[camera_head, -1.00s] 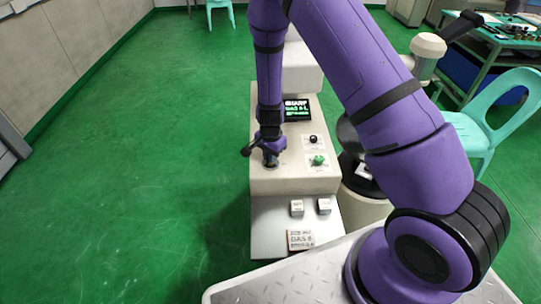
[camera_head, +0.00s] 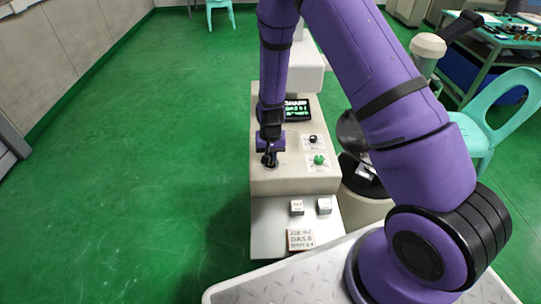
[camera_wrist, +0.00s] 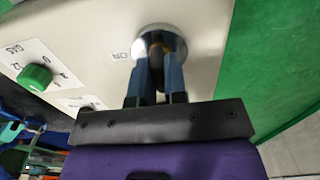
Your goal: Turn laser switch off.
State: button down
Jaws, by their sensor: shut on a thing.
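The laser switch (camera_wrist: 179,44) shows in the wrist view as a round metal collar with a dark lever or knob at its centre, set in the pale panel beside an "ON" label (camera_wrist: 120,55). My gripper (camera_wrist: 158,70) has its two blue fingers on either side of the switch's middle part and is shut on it. The fingers hide much of that part, so its exact position cannot be told. In the head view, my gripper (camera_head: 269,161) points down at the left side of the console (camera_head: 290,182), covering most of the switch.
A green knob (camera_head: 319,160) and a black knob (camera_head: 313,139) sit right of my gripper, below a lit display (camera_head: 297,110). Two small white blocks and a labelled plate (camera_head: 300,240) lie on the lower shelf. Green floor (camera_head: 130,170) is open to the left.

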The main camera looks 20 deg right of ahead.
dwell(0.5)
jog(key=c, duration=1.2)
grip_release()
jog(key=shift+o, duration=0.2)
notch_tip(320, 180, up, 11)
notch_tip(320, 180, up, 15)
jog(key=n+t, duration=0.1)
send_over(270, 155)
jog(key=s+d, duration=0.2)
jog(key=s, duration=0.1)
jog(key=s+d+r+t+y, duration=0.1)
jog(key=s+r, duration=0.5)
jog(key=r, duration=0.3)
jog(key=s+d+r+n+t, duration=0.1)
jog(key=s+d+r, duration=0.1)
jog(key=s+r, duration=0.4)
jog(key=s+d+r+n+t+h, duration=0.1)
jog(key=s+r, duration=0.5)
jog(key=s, duration=0.8)
jog(key=shift+d+n+t, duration=0.3)
jog(key=shift+d+t, duration=0.2)
jog(key=shift+t, duration=0.1)
